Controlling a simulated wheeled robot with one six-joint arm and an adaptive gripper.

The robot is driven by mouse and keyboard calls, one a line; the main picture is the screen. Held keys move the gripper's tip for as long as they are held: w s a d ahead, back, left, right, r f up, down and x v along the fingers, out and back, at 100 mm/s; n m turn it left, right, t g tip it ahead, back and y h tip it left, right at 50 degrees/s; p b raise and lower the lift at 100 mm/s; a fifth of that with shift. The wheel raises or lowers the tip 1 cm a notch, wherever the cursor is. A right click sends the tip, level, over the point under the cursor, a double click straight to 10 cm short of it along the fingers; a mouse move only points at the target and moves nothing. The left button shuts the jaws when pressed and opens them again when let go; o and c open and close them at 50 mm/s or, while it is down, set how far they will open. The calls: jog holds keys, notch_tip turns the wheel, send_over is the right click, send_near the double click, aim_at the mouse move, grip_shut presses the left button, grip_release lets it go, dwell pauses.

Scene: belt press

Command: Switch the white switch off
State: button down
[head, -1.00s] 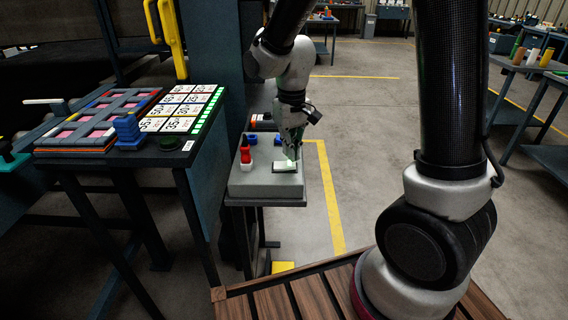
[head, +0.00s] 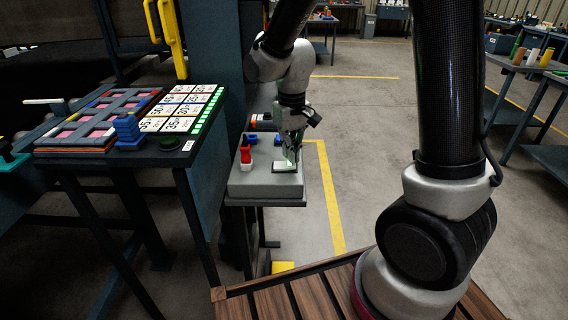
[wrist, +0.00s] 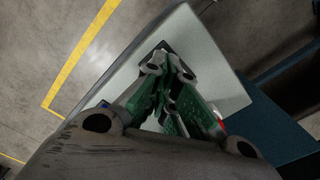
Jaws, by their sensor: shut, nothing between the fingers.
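The white switch (head: 284,168) sits in a dark frame on top of a grey box, near the box's front right. My gripper (head: 291,157) points down right at the switch, shut and empty. In the wrist view my gripper (wrist: 172,100) has its green-padded fingers together over the grey box top (wrist: 215,65). The fingers hide most of the switch there, and I cannot tell whether they touch it or which way it is tipped.
A red and white knob (head: 245,152) stands on the box left of the switch, with a blue button (head: 252,139) behind. A panel of lit number tiles (head: 182,108) and a blue stepped block (head: 128,130) stand on the table at left.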

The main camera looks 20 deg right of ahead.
jog(key=shift+f, duration=0.9)
dwell(0.3)
jog(key=shift+r, duration=3.55)
jog(key=s+d+r+m+t, duration=0.1)
jog(key=s+d+r+t, duration=0.1)
jog(key=s+d+r, duration=0.4)
jog(key=s+d+r+m+t, duration=0.1)
jog(key=s+d+r, duration=0.5)
jog(key=s, duration=0.7)
jog(key=d+t, duration=0.1)
jog(key=d, duration=0.1)
jog(key=shift+d, duration=0.4)
